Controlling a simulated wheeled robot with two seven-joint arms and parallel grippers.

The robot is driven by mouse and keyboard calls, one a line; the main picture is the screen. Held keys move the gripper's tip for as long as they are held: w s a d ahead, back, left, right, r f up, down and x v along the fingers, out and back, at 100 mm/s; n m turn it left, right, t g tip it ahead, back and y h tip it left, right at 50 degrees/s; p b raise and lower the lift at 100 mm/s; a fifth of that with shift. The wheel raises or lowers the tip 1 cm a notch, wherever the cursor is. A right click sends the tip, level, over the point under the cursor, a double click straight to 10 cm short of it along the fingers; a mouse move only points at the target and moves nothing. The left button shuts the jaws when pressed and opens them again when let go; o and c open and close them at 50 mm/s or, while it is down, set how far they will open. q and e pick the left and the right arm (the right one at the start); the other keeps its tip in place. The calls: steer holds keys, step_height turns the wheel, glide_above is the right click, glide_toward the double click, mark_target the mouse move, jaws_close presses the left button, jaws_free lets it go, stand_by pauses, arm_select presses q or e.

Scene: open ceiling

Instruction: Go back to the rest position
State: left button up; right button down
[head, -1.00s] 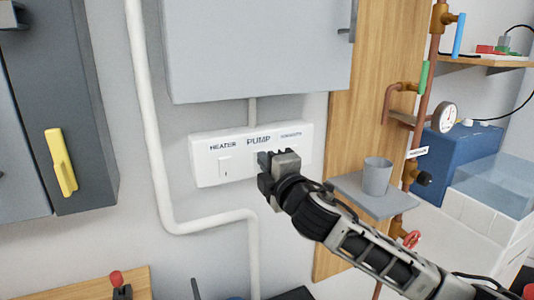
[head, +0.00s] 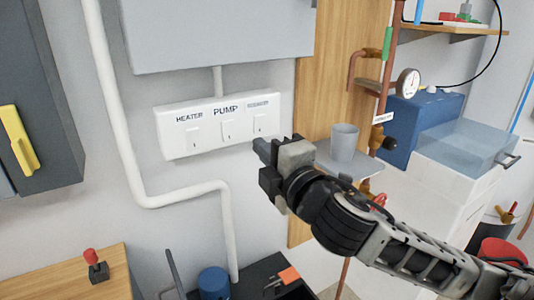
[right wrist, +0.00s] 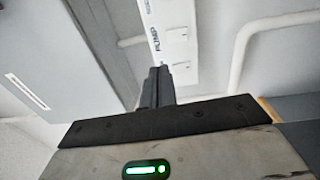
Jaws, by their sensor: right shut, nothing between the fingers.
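My right gripper (head: 270,165) is shut and empty in the head view. It hangs in front of the wall, below and to the right of the white switch panel (head: 175,143), and appears apart from it. The panel has three switches, with labels HEATER, PUMP and a third too small to read. In the right wrist view the closed fingers (right wrist: 158,85) point toward the panel (right wrist: 178,55), which shows beyond them. My left gripper is not in view.
A grey cup (head: 344,142) stands on a small grey shelf (head: 325,158) behind my right gripper. Copper pipes with a gauge (head: 408,83) and a blue box (head: 412,122) are to the right. A white pipe (head: 105,100) runs down the wall. A wooden board (head: 50,280) with a red-topped lever (head: 95,265) lies below left.

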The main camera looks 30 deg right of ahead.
steer(key=shift+s, duration=0.35)
stand_by(0.3)
steer(key=s+a+f+m+g+y, duration=0.1)
steer(key=s+a+f+m+g, duration=0.2)
steer(key=f, duration=0.8)
steer(key=s+a+f+m+g+y, duration=0.15)
steer(key=f+m, duration=0.25)
steer(key=f, duration=0.7)
steer(key=s+a+f+m+g, duration=0.2)
steer(key=s+a+f+m, duration=0.1)
steer(key=s+f+m, duration=0.1)
steer(key=s+a+f+m+g+y, duration=0.1)
steer(key=s+a+f+m, duration=0.2)
steer(key=s+f, duration=0.3)
step_height(320, 180, down, 3)
steer(key=shift+s+a+f+m+g, duration=0.2)
steer(key=shift+a+m+g, duration=0.2)
steer(key=shift+m, duration=0.2)
